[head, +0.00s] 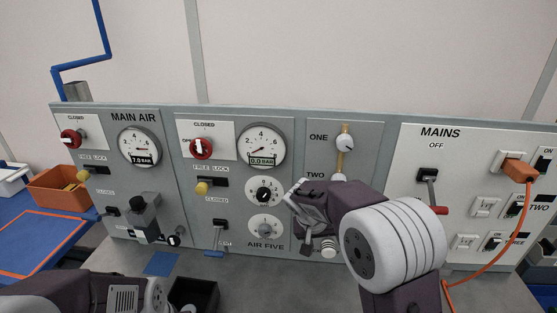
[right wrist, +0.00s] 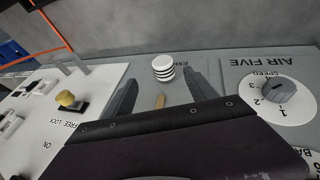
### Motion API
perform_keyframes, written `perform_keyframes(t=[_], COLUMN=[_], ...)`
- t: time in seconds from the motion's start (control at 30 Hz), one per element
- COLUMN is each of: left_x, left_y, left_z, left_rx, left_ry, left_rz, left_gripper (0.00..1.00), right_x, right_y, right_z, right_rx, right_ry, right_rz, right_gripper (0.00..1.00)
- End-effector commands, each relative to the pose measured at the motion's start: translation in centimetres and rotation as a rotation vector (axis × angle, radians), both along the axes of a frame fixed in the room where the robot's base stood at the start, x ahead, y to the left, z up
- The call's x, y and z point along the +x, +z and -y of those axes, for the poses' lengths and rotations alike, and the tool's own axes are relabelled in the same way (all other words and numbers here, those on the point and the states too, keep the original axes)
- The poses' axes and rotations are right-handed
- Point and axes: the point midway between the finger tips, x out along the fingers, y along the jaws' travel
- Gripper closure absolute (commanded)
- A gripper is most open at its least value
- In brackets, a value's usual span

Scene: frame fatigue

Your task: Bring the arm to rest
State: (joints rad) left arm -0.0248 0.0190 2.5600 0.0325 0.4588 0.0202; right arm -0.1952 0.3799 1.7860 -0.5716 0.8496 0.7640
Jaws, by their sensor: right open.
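The grey panel (head: 386,150) carries red knobs (head: 201,149), gauges (head: 262,144), levers and switches. An orange plug (head: 517,170) with a cable is at the right. An orange bin (head: 62,190) stands at the left. A black open box (head: 194,294) is at the lower middle.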

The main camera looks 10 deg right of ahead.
Motion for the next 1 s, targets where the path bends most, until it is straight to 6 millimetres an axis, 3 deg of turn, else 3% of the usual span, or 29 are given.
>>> perform_keyframes(t=[0.07, 0.17, 0.3, 0.43, 0.6, 1.0], left_x=[0.0, 0.0, 0.0, 0.0, 0.0, 0.0], left_y=[0.0, 0.0, 0.0, 0.0, 0.0, 0.0], left_z=[0.0, 0.0, 0.0, 0.0, 0.0, 0.0], left_rx=[0.0, 0.0, 0.0, 0.0, 0.0, 0.0], left_ry=[0.0, 0.0, 0.0, 0.0, 0.0, 0.0], left_rz=[0.0, 0.0, 0.0, 0.0, 0.0, 0.0], left_gripper=[0.64, 0.64, 0.64, 0.64, 0.64, 0.64], right_x=[-1.2, -6.9, -14.9, -20.1, -19.6, -19.6], right_y=[1.5, -0.2, -4.0, -7.0, -7.4, -7.4], right_z=[1.8, 2.5, 0.5, -2.0, -2.7, -2.6], right_rx=[0.01, 0.101, 0.259, 0.359, 0.356, 0.354], right_ry=[-0.046, -0.111, -0.063, 0.061, 0.198, 0.206], right_rz=[0.022, -0.045, -0.154, -0.218, -0.204, -0.208], right_gripper=[0.34, 0.34, 0.34, 0.34, 0.34, 0.34])
